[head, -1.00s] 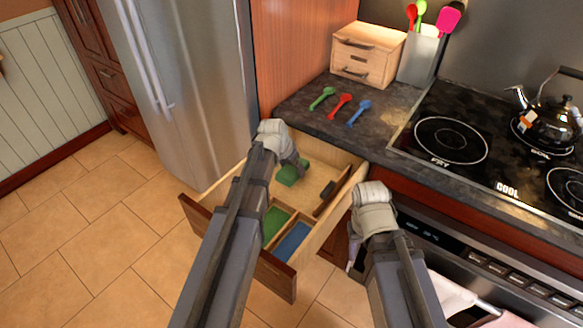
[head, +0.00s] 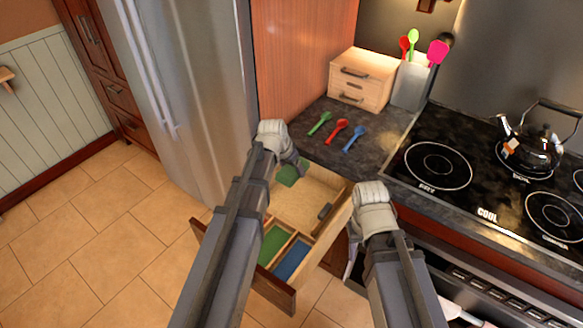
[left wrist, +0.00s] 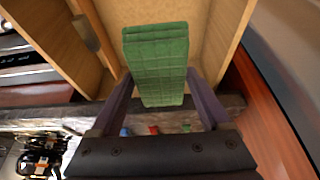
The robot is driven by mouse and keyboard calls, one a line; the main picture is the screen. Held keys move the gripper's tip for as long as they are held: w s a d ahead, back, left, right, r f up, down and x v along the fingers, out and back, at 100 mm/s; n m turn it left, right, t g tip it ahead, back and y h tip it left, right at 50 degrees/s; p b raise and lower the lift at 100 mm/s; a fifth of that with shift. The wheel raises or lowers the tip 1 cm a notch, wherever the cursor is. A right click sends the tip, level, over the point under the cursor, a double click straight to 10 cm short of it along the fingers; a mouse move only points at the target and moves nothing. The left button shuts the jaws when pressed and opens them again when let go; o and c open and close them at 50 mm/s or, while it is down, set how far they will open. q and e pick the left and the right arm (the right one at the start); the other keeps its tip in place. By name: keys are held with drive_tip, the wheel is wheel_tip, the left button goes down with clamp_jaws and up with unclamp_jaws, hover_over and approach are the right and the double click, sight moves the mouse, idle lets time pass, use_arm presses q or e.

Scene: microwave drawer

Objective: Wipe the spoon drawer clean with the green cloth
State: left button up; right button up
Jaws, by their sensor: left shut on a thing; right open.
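The spoon drawer (head: 330,232) is pulled open below the counter. It has a bare wooden floor and front compartments with a green and a blue base. My left gripper (left wrist: 155,92) is shut on the green cloth (left wrist: 155,55), a folded quilted block, over the drawer's rear part. The cloth also shows in the head view (head: 289,175), partly behind my left arm; I cannot tell whether it touches the floor. My right gripper (head: 352,262) is open and empty, outside the drawer's right wall; its fingers are mostly hidden.
Green (head: 319,123), red (head: 337,130) and blue (head: 353,138) spoons lie on the counter (head: 310,155). A small wooden box (head: 361,78) and a utensil holder (head: 410,85) stand behind them. The fridge (head: 190,90) is left, the stove (head: 470,180) right. A dark bar (head: 324,211) sits along the drawer's right side.

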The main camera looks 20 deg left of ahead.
use_arm(q)
wheel_tip(320, 180, up, 6)
drive_tip(key=p, duration=0.5)
drive_tip(key=shift+r, duration=0.2)
